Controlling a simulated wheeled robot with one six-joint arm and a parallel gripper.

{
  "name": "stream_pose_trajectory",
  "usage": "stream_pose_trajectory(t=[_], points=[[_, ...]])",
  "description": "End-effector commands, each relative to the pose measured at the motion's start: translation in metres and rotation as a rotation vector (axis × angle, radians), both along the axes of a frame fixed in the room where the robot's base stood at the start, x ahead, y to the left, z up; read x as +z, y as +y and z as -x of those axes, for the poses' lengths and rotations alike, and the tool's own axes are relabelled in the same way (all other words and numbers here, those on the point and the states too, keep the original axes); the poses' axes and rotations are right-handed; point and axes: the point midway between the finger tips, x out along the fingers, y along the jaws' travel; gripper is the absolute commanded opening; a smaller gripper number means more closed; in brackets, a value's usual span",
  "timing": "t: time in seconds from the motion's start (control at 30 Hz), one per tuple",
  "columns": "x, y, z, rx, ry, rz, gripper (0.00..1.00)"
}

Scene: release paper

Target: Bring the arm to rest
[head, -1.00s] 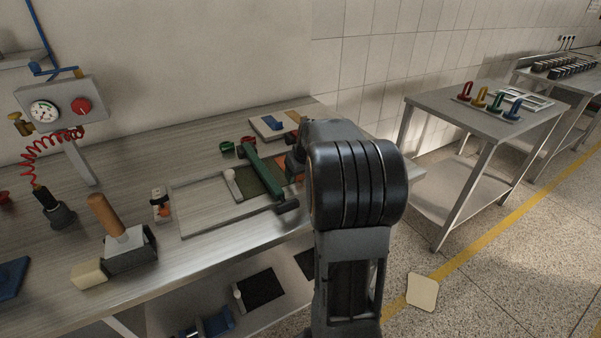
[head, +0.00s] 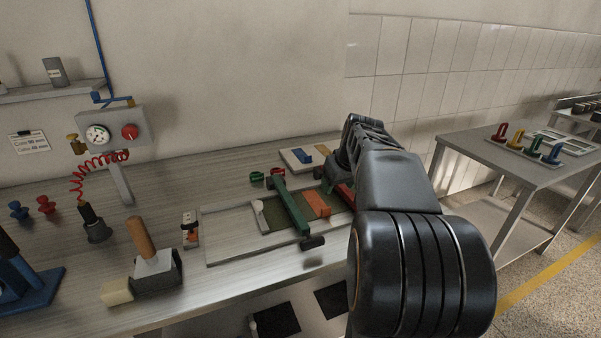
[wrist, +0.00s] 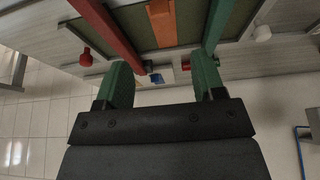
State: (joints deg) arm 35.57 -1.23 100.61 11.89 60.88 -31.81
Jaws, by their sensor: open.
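My gripper (wrist: 163,85) shows in the wrist view with its two green fingers spread apart and nothing between them. It is above the back part of the workbench, facing the frame with the green bar and the red bar. The green bar (head: 290,207) lies across the grey frame plate (head: 232,222). An orange strip (head: 316,204) lies beside it, and it also shows in the wrist view (wrist: 161,22). The red bar (wrist: 104,30) is at the left in the wrist view.
A scraper-like block with a wooden handle (head: 141,237) stands at the bench front. A gauge box (head: 110,128) with a red coiled hose is at the back left. A side table (head: 517,152) with coloured handles stands to the right. The floor between has free room.

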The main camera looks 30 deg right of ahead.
Motion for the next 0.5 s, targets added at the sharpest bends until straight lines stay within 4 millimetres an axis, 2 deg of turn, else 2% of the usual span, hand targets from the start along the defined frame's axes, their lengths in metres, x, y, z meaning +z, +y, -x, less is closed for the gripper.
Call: stream_pose_trajectory(t=[0.27, 0.37, 0.47, 0.5], points=[[0.002, -0.001, 0.001, -0.050, -0.006, -0.014, 0.63], [-0.026, 0.003, 0.014, -0.167, 0.041, -0.056, 0.63], [-0.033, 0.040, 0.034, -0.220, 0.082, -0.076, 0.63], [-0.034, 0.060, 0.042, -0.224, 0.096, -0.078, 0.63]])
